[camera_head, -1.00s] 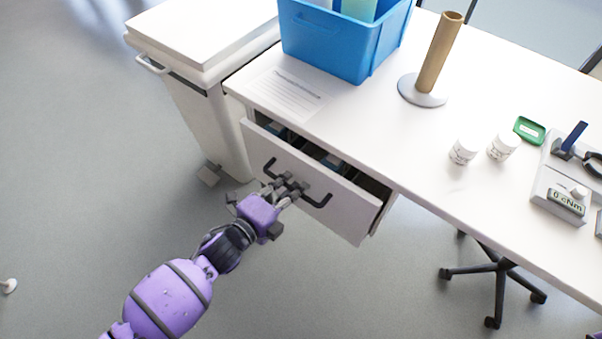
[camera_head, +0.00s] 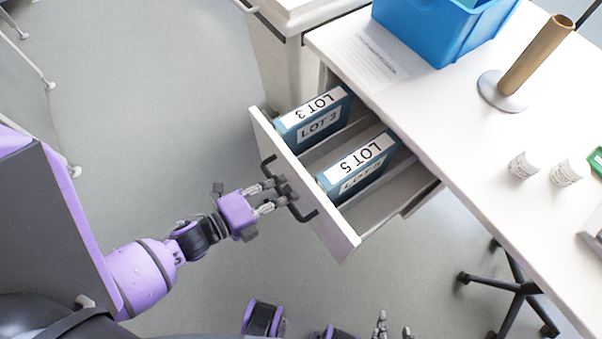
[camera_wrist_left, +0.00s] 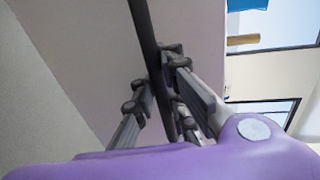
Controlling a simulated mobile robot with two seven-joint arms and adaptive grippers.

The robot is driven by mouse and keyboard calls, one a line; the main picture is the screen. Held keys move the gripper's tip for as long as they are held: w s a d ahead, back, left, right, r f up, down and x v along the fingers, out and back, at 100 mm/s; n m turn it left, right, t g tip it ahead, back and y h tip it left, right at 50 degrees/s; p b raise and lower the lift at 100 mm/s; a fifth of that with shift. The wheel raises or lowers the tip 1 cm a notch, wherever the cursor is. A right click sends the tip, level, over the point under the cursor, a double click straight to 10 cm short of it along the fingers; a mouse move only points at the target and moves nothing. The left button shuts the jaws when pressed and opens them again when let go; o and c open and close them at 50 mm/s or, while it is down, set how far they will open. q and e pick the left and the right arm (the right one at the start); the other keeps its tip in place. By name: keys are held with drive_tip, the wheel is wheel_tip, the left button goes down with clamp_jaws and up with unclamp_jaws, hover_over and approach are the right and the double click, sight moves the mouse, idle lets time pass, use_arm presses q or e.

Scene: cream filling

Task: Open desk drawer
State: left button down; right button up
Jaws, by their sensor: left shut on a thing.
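The desk drawer (camera_head: 338,238) is pulled well out from under the white desk, with its inside in view. Its dark bar handle (camera_head: 304,216) runs across the drawer front. My left gripper (camera_head: 284,192) is shut on the handle near its middle. In the left wrist view the handle (camera_wrist_left: 142,25) passes between the fingers (camera_wrist_left: 158,88). Two blue boxes lie in the drawer, one marked LOT 3 (camera_head: 318,118) and one marked LOT 5 (camera_head: 358,165). My right gripper (camera_head: 394,328) shows at the bottom edge with its fingers apart, away from the drawer.
On the desk (camera_head: 440,125) are a blue bin (camera_head: 440,35), a printed sheet (camera_head: 368,58), a brown tube on a round base (camera_head: 535,55) and two white jars (camera_head: 524,165). A white cabinet (camera_head: 275,60) stands left of the desk. A chair base (camera_head: 520,290) is below right.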

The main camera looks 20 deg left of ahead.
use_arm(q)
drive_tip(key=f+v, duration=0.2)
drive_tip(key=v, duration=0.9)
drive_tip(key=shift+s+a+r, duration=0.15)
drive_tip(key=shift+s+a, duration=0.3)
drive_tip(key=c, duration=1.8)
unclamp_jaws()
drive_tip(key=shift+s, duration=0.2)
drive_tip(key=v, duration=1.1)
drive_tip(key=shift+s+a, duration=0.3)
